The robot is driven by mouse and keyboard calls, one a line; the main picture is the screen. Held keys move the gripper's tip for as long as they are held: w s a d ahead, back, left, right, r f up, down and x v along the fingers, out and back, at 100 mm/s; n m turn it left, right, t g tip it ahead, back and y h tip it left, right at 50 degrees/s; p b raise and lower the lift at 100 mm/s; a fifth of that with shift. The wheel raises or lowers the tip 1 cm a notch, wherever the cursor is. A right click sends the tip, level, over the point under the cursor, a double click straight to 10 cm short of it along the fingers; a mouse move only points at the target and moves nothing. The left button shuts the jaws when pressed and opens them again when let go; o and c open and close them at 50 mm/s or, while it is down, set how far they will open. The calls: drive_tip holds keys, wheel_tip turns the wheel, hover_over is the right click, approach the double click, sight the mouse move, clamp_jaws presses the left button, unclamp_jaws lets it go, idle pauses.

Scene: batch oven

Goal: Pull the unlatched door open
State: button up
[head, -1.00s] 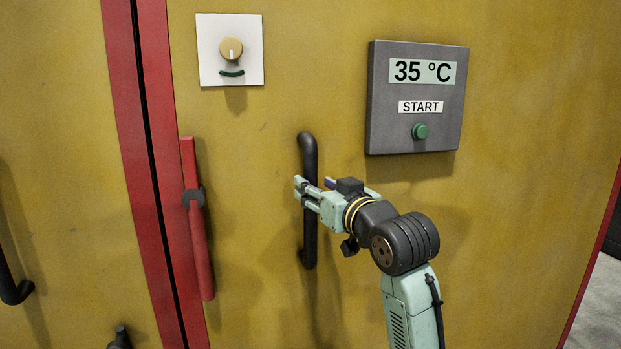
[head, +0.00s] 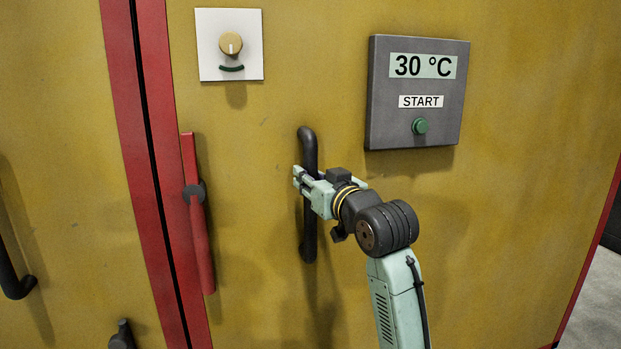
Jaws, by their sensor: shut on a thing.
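The yellow oven door (head: 480,240) with red edging fills most of the head view. A dark gap runs along its left edge, and I cannot tell whether the door stands ajar. A black vertical bar handle (head: 309,232) is fixed to it near the middle. My gripper (head: 301,180) is shut on this handle, with its fingers around the bar a little above mid-length. Part of the bar is hidden behind the fingers. A red latch lever (head: 199,235) on a dark pivot hangs nearly straight down at the door's left edge.
A grey control panel (head: 377,100) with a "30 °C" display and a green START button (head: 420,126) sits above right. A white dial plate (head: 208,50) is at upper left. Another yellow door (head: 70,180) with a black handle (head: 14,278) is at left. Grey floor (head: 590,300) shows at lower right.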

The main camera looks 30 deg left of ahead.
clamp_jaws()
idle(0.4)
